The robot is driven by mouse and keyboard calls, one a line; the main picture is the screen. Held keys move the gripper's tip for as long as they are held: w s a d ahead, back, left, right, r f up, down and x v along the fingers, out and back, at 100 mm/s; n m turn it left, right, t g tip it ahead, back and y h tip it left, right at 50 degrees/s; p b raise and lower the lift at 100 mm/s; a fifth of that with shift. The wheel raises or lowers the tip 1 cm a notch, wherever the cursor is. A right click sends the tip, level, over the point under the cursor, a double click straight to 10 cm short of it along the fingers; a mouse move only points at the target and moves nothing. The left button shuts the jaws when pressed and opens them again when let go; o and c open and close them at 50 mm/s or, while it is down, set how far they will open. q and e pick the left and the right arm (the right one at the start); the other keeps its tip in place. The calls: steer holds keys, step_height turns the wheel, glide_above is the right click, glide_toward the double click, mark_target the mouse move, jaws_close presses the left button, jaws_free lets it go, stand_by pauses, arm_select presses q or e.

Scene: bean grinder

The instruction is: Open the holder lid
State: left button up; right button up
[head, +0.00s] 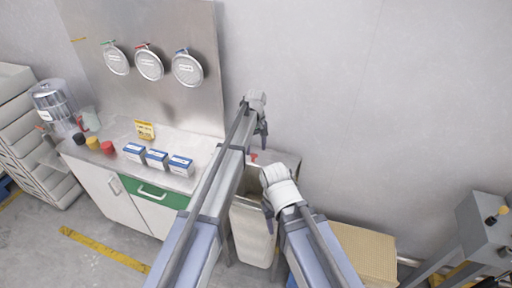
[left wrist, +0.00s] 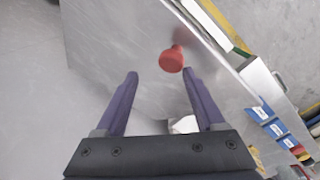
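A grey lid (head: 282,158) tops a pale bin-like holder (head: 252,230) right of the counter; my arms partly hide both. A red knob (head: 253,157) shows on the lid. In the left wrist view, the red knob (left wrist: 172,60) stands on the flat grey lid (left wrist: 115,40). My left gripper (left wrist: 160,74) is open and empty, its fingers apart, with the knob beyond the tips near the right finger. In the head view, my left gripper (head: 263,132) hangs above the lid. My right gripper (head: 268,212) is in front of the holder; its fingers are too small to judge.
The counter (head: 180,140) on the left holds several blue-white boxes (head: 157,158), small coloured jars (head: 92,143) and a clear dispenser (head: 55,105). A cardboard box (head: 365,255) stands right of my right arm. Grey machinery (head: 485,225) is at far right.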

step_height(320, 180, up, 8)
steer(key=p, duration=0.7)
steer(key=shift+p, duration=0.35)
steer(key=shift+f, duration=0.15)
